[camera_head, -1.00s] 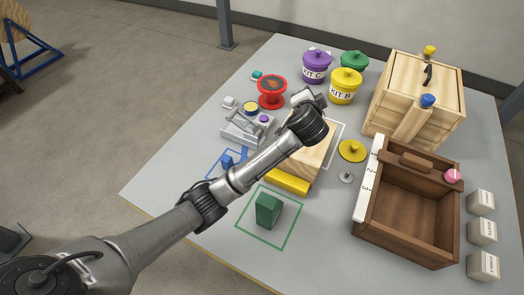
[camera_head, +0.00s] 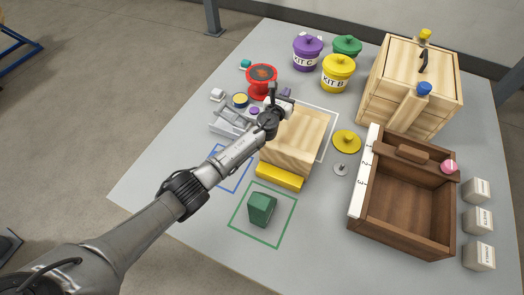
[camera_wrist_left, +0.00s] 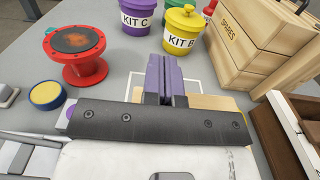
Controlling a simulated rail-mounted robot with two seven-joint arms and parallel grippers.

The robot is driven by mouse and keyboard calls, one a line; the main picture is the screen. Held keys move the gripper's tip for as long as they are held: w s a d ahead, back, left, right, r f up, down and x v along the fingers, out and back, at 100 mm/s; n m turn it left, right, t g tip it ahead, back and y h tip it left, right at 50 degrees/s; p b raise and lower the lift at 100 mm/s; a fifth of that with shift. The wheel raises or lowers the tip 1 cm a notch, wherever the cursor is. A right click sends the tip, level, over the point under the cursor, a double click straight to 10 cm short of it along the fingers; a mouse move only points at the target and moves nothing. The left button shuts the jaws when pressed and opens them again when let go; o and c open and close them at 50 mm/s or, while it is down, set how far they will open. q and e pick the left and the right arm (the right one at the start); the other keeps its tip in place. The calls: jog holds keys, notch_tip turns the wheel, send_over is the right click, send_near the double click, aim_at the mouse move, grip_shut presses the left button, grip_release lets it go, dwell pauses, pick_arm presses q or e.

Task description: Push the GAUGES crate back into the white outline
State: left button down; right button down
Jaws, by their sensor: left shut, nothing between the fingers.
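The light wooden crate (camera_head: 294,143), with no readable label in view, sits partly inside the white outline (camera_head: 333,125). The outline shows beyond its back and right sides; the crate reaches out toward the front. My left gripper (camera_head: 287,95) is shut and empty, above the crate's back left corner; I cannot tell whether it touches. In the left wrist view its purple fingers (camera_wrist_left: 164,72) are together, with the crate's top (camera_wrist_left: 214,102) partly hidden behind the gripper body and the outline (camera_wrist_left: 197,82) beyond. My right gripper is not in view.
A yellow bar (camera_head: 279,177) lies against the crate's front. The green block (camera_head: 261,208) stands in a green outline. A red spool (camera_head: 261,80) and yellow KIT B pot (camera_head: 338,73) stand behind; a yellow lid (camera_head: 346,141) and brown box (camera_head: 403,203) are to the right.

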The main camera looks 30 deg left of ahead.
pick_arm(q)
jog(key=s+p, duration=0.1)
jog(key=s, duration=0.2)
jog(key=s+p, duration=0.1)
jog(key=s, duration=0.2)
jog(key=s+d+p, duration=0.1)
jog(key=s, duration=0.2)
jog(key=shift+s, duration=0.15)
send_over(265, 146)
jog(key=s, duration=0.4)
jog(key=f+b, duration=0.2)
jog(key=f, duration=0.1)
jog(key=f+b, duration=0.3)
jog(key=f, duration=0.1)
jog(key=f+b, duration=0.2)
jog(key=f, duration=0.1)
jog(key=shift+w+d+f+b, duration=0.15)
jog(key=shift+w+d+b, duration=0.1)
jog(key=shift+b, duration=0.1)
jog(key=shift+w, duration=0.3)
jog(key=shift+w+b, duration=0.3)
jog(key=shift+s, duration=0.1)
jog(key=shift+a, duration=0.15)
